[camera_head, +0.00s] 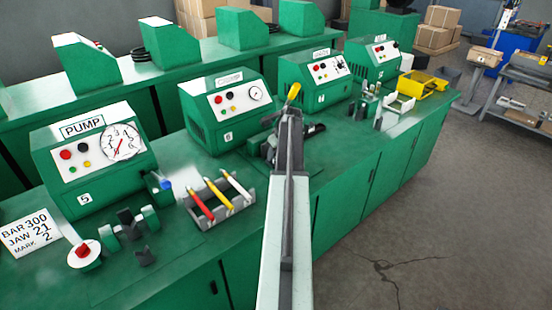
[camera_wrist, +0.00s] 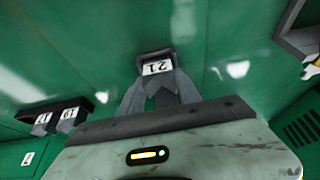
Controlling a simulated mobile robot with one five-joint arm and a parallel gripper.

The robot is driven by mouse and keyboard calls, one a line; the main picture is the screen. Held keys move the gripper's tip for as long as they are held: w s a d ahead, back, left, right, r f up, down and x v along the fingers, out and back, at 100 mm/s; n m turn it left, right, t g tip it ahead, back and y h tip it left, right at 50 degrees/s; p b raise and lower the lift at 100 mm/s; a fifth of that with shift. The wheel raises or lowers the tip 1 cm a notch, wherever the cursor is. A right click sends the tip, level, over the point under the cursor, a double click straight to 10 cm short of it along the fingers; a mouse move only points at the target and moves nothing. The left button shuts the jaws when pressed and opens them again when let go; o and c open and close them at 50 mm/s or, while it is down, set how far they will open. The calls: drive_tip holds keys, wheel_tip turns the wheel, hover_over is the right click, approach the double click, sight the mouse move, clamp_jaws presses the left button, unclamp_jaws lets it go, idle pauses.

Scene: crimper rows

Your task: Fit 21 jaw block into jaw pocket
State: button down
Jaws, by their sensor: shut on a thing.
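The jaw block marked 21 (camera_wrist: 157,66) is held between the two grey fingers of my gripper (camera_wrist: 158,86) in the wrist view. Its number plate looks upside down there, and green bench top shows around it. In the head view my arm hides the gripper and the block. A small crimper-like fixture (camera_head: 130,222) with dark parts between green discs stands on the near left bench. I cannot make out a jaw pocket in it. A card (camera_head: 32,232) reads BAR 300, JAW 21, MARK 2.
A dark rack (camera_wrist: 55,115) with blocks 17 and 19 is at left in the wrist view. A grey tray (camera_head: 222,208) holds red, yellow and white markers. The pump box (camera_head: 95,155) stands behind the fixture. A red button (camera_head: 83,252) sits beside it.

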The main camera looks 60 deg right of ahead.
drive_tip(key=shift+f, duration=0.1)
drive_tip(key=c, duration=0.8)
unclamp_jaws()
drive_tip(key=shift+c, duration=0.2)
drive_tip(key=p+v, duration=1.1)
drive_tip(key=v, duration=0.1)
drive_tip(key=shift+r, duration=0.25)
